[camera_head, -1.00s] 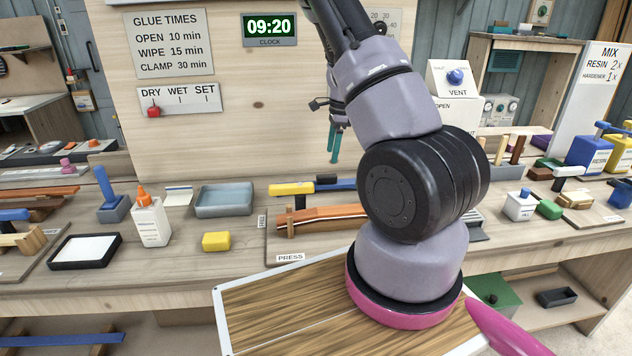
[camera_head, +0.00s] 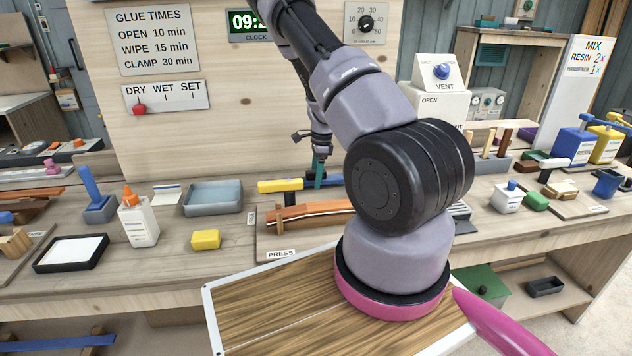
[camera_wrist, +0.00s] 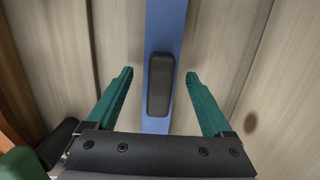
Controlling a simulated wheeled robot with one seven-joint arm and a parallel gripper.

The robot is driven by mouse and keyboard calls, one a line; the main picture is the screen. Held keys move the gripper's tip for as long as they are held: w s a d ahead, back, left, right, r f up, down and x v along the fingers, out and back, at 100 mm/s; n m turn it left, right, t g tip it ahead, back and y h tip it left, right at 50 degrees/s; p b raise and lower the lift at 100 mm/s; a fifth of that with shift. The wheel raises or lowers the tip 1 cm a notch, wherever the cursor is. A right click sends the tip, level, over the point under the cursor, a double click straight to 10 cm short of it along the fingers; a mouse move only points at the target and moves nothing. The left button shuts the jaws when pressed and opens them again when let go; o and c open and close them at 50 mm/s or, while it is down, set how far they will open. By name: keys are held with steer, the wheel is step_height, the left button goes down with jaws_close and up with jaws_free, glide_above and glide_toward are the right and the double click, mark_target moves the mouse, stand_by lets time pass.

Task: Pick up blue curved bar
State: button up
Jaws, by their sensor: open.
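A blue bar (camera_head: 334,182) lies at the back of the bench, behind the press board, with a yellow block (camera_head: 280,186) at its left end. I cannot make out a curve in it. In the wrist view the blue bar (camera_wrist: 166,25) runs up the picture, with a black pad (camera_wrist: 160,85) on top. My gripper (camera_head: 319,170) is down at the bar in the head view, teal fingers pointing down. In the wrist view my gripper (camera_wrist: 160,75) is open, one finger on each side of the bar and pad, with gaps on both sides.
An orange-brown curved strip (camera_head: 310,215) sits on the press board (camera_head: 290,246) just in front. A grey tray (camera_head: 213,198), yellow block (camera_head: 206,239) and white glue bottle (camera_head: 138,222) stand to the left. An upright wooden panel (camera_head: 230,110) rises behind.

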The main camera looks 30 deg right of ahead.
jaws_close()
